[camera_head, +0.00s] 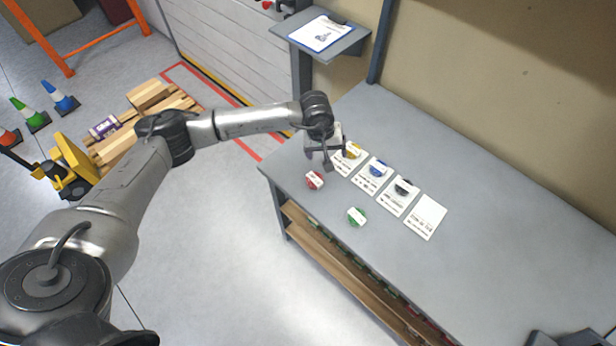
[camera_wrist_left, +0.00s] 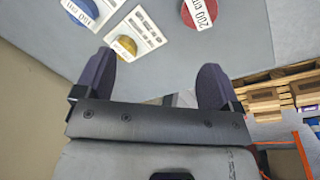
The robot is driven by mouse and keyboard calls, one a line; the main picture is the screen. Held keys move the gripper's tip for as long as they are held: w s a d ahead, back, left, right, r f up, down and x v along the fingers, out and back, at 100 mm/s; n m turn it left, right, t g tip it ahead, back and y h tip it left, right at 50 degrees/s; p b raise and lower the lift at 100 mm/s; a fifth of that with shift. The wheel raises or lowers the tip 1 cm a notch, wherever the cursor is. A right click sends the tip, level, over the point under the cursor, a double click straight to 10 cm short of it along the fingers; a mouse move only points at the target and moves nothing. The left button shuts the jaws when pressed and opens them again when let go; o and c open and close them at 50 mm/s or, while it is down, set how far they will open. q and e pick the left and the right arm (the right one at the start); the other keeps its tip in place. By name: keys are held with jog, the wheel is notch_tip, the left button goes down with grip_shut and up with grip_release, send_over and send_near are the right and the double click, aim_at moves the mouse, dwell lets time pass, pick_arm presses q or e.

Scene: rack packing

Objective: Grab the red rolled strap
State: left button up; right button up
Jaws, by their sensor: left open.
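The red rolled strap (camera_head: 315,180), with a white label, lies on the grey workbench near its left end. It also shows at the top of the left wrist view (camera_wrist_left: 187,14), where its label reads 200 cm. My left gripper (camera_head: 326,158) is open and empty above the bench, close to the red strap and apart from it. In the left wrist view its two dark fingers (camera_wrist_left: 155,62) are spread, with the red strap beyond the right fingertip. My right gripper is not recognisable in either view.
Yellow (camera_head: 352,151), blue (camera_head: 377,169) and black (camera_head: 403,187) straps sit on white cards in a row. A green strap (camera_head: 357,216) lies in front, and an empty card (camera_head: 426,216) ends the row. A shelf with a clipboard (camera_head: 320,33) stands behind. The bench's right side is mostly clear.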

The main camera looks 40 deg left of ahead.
aim_at(315, 179)
pick_arm(q)
jog(key=s+f+m, duration=0.1)
jog(key=f, duration=0.3)
jog(key=a+f+m+g+y, duration=0.1)
jog(key=f+m, duration=0.1)
jog(key=f, duration=0.3)
jog(key=s+f+m+g, duration=0.1)
jog(key=f, duration=0.4)
jog(key=shift+s+a+f+m, duration=0.1)
jog(key=shift+s+a+m, duration=0.2)
jog(key=shift+a+m, duration=0.1)
jog(key=shift+c, duration=0.5)
jog(key=c, duration=0.9)
jog(key=shift+c, duration=0.2)
jog(key=shift+r, duration=0.2)
